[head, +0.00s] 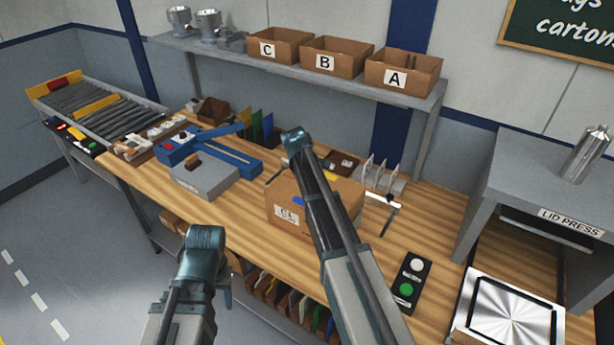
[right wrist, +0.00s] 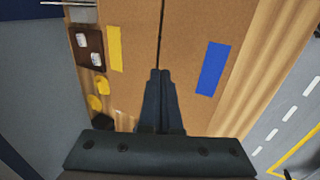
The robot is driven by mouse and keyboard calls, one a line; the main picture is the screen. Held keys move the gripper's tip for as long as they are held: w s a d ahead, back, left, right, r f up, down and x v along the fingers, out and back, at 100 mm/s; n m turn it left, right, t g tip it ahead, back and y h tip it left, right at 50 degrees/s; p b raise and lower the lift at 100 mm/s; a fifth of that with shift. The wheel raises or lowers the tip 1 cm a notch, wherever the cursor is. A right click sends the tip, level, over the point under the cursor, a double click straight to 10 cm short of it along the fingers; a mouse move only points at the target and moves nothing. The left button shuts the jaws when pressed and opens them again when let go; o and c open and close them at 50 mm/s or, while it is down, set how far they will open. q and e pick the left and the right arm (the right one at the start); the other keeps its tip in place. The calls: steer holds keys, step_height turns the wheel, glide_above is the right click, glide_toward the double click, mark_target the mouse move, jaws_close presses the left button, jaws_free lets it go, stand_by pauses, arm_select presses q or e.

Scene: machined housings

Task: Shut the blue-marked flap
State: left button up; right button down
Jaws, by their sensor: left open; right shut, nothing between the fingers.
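The cardboard carton (head: 287,217), labelled C1, stands on the wooden bench, partly hidden behind my right arm. Its blue mark (head: 298,201) shows on the near side of the top. In the right wrist view the blue-marked flap (right wrist: 190,90) lies right of a narrow dark seam, with the blue mark (right wrist: 212,68) on it. The yellow-marked flap (right wrist: 135,50) lies left of the seam. Both look flat or nearly flat. My right gripper (right wrist: 160,74) is shut and empty, over the seam; contact cannot be told. My left gripper (head: 224,290) is open, in front of the bench, away from the carton.
A grey box (head: 205,180) and blue fixture (head: 235,157) stand left of the carton. A button panel (head: 411,281) and the lid press (head: 570,222) are to its right. A shelf (head: 340,85) with bins runs behind. Bare bench lies left of the carton.

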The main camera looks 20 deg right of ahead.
steer(key=shift+w+d+f+g+y, duration=0.4)
steer(key=shift+f+g+y, duration=0.1)
steer(key=shift+f, duration=0.05)
steer(key=shift+d+f+b, duration=0.2)
steer(key=shift+f+b, duration=0.4)
steer(key=shift+b, duration=0.05)
steer(key=shift+w+f, duration=0.1)
steer(key=shift+r+p, duration=0.75)
steer(key=shift+r, duration=0.1)
step_height(320, 180, up, 14)
steer(key=p, duration=1.4)
